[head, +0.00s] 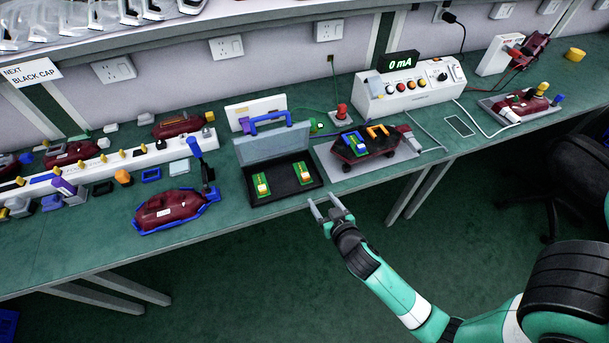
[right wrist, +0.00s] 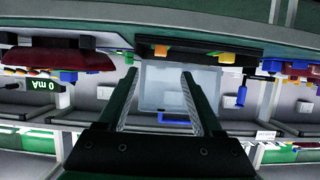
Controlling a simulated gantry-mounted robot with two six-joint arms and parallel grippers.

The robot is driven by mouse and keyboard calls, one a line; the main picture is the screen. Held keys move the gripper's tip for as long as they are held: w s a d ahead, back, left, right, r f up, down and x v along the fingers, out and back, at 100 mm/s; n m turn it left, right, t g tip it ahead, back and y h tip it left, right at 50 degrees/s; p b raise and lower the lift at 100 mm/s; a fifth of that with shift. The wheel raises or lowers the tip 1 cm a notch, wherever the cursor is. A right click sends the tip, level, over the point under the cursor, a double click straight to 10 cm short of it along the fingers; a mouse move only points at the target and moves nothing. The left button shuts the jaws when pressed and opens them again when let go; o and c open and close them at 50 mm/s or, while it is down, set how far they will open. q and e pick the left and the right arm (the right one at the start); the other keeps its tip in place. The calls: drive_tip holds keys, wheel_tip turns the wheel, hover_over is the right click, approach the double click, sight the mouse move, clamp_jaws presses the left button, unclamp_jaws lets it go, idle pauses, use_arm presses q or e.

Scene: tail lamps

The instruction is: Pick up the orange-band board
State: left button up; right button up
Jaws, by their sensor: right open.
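Two green boards with yellow-orange parts, a left one (head: 262,187) and a right one (head: 304,174), sit in the dark tray of an open case (head: 283,187). Another green board (head: 352,144) shows in the dark red lamp housing to the right. My right gripper (head: 322,202) is open and empty, in front of the case at the bench edge, apart from the boards. In the right wrist view, which is upside down, the open fingers (right wrist: 157,75) point toward the case's clear lid (right wrist: 180,88). My left gripper is not in view.
The case's lid (head: 272,143) stands up behind the tray, with a blue handle (head: 270,120). A meter box (head: 410,90) reading 0 mA stands behind the lamp housing. A red lamp in a blue frame (head: 175,210) lies to the left. A white rail (head: 100,167) holds several parts.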

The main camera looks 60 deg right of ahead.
drive_tip(key=b, duration=0.2)
approach(307, 179)
drive_tip(key=x, duration=0.3)
drive_tip(key=shift+d, duration=0.15)
drive_tip(key=b+x, duration=0.2)
drive_tip(key=x, duration=0.2)
drive_tip(key=shift+w+f, duration=0.35)
drive_tip(key=shift+w+d, duration=0.1)
drive_tip(key=shift+d, duration=0.05)
clamp_jaws()
drive_tip(key=shift+r, duration=0.1)
